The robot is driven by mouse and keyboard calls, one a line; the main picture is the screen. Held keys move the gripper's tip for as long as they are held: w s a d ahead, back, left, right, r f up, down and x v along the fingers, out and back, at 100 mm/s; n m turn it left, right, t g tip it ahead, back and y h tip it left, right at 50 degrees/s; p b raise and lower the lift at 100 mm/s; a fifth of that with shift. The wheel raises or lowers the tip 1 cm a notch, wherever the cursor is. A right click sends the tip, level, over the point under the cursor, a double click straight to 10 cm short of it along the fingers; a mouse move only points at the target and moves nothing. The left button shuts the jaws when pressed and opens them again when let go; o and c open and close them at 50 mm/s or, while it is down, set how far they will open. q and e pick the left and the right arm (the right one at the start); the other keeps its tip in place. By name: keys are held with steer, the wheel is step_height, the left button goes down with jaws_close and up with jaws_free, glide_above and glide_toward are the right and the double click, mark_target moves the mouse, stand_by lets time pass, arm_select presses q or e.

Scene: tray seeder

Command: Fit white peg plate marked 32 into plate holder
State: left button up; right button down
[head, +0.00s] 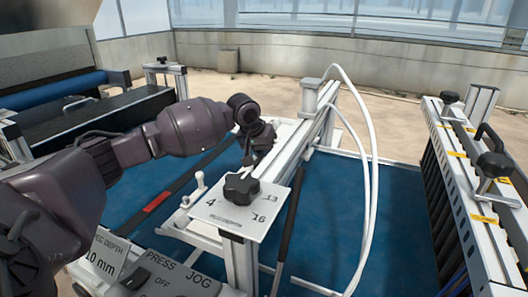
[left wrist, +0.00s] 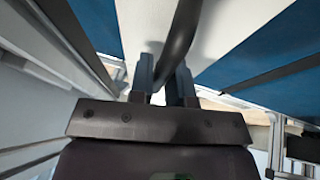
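My left gripper (head: 256,153) is over the middle of the seeder's frame in the head view. In the left wrist view its fingers (left wrist: 164,82) close around a curved black handle (left wrist: 182,35). Behind the handle is a white surface (left wrist: 140,22), probably the peg plate; no mark 32 is readable. I cannot make out the plate holder for certain, nor whether the plate touches the frame. My right gripper is in neither view.
A plate with a black knob (head: 241,187), marked 4, 13 and 16, stands in front of the gripper. White hoses (head: 372,140) arch to its right. A rack (head: 462,190) with black clamps stands at far right. The blue bed (head: 325,235) is mostly clear there.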

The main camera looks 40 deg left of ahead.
arm_select(q)
steer(key=o, duration=0.4)
steer(key=shift+r, duration=0.1)
steer(key=p+v, duration=0.3)
steer(key=v, duration=0.7)
steer(key=shift+s+r, duration=0.25)
steer(key=shift+r, duration=0.05)
